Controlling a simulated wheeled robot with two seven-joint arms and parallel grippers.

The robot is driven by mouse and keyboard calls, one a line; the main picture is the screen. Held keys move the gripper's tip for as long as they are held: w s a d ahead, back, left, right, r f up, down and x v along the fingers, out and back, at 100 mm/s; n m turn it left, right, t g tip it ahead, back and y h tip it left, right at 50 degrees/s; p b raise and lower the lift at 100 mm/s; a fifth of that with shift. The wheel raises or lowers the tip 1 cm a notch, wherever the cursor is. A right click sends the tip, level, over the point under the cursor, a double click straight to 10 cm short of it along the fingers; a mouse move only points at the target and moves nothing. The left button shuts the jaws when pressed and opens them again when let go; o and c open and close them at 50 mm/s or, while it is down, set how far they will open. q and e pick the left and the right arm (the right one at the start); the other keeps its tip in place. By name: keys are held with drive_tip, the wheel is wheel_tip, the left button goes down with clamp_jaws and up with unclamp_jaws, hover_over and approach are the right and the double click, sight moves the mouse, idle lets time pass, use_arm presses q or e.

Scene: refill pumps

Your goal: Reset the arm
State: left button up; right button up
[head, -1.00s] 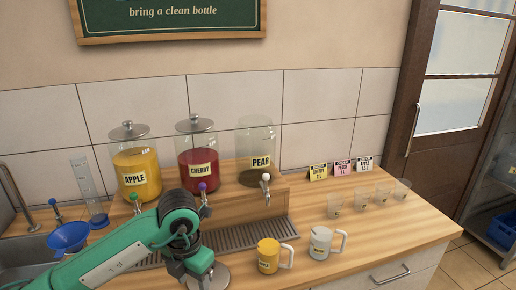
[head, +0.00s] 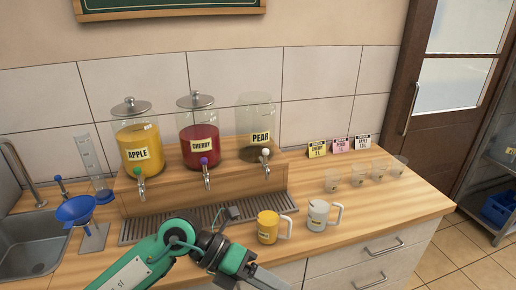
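My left arm comes in from the bottom left, over the counter's front edge. Its gripper end (head: 262,277) points down and right near the bottom edge, in front of the yellow mug. A grey flat part shows there, cut off by the picture edge; I cannot tell whether the fingers are open or hold anything. My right gripper is out of view. Three glass jars stand on a wooden riser: apple (head: 139,135) with yellow contents and a lid, cherry (head: 200,130) with red contents and a lid, and pear (head: 257,120), nearly empty and without a lid.
A yellow mug (head: 267,227) and white mug (head: 318,215) stand on the counter (head: 400,205) right of the drip tray (head: 140,229). Several clear cups and label cards stand at right. A blue funnel (head: 76,209) and measuring cylinder (head: 94,165) stand by the sink (head: 28,245).

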use_arm(q)
wheel_tip(320, 180, up, 6)
drive_tip(key=s+d+n+h, duration=0.1)
drive_tip(key=d+n+h, duration=0.1)
drive_tip(key=h, duration=0.3)
drive_tip(key=w+a+r+n+t+h, duration=0.2)
drive_tip(key=w+a+r+n+t, duration=0.15)
drive_tip(key=n+t, duration=0.5)
drive_tip(key=w+a+r+n+t+h, duration=0.2)
drive_tip(key=w+a+r+n+t, duration=0.15)
drive_tip(key=n+t, duration=0.5)
drive_tip(key=w+a+f+n+t+y, duration=0.2)
drive_tip(key=a+f+n+t+y, duration=0.1)
drive_tip(key=a+f+n+y, duration=1.5)
drive_tip(key=s+a+f+n+g+y, duration=0.2)
drive_tip(key=s+f+n+g+y, duration=0.15)
drive_tip(key=s+f+g, duration=1.35)
drive_tip(key=s+f+t, duration=0.1)
drive_tip(key=s+f, duration=0.2)
drive_tip(key=f, duration=1.4)
drive_tip(key=s+f+t, duration=0.2)
drive_tip(key=s+f, duration=0.1)
drive_tip(key=f, duration=1.3)
drive_tip(key=s+a+f+g, duration=0.1)
drive_tip(key=s+a+f, duration=0.2)
drive_tip(key=s+f, duration=1.5)
drive_tip(key=shift+s+a+f+g, duration=0.2)
drive_tip(key=shift+f+g, duration=0.1)
drive_tip(key=shift+f, duration=0.25)
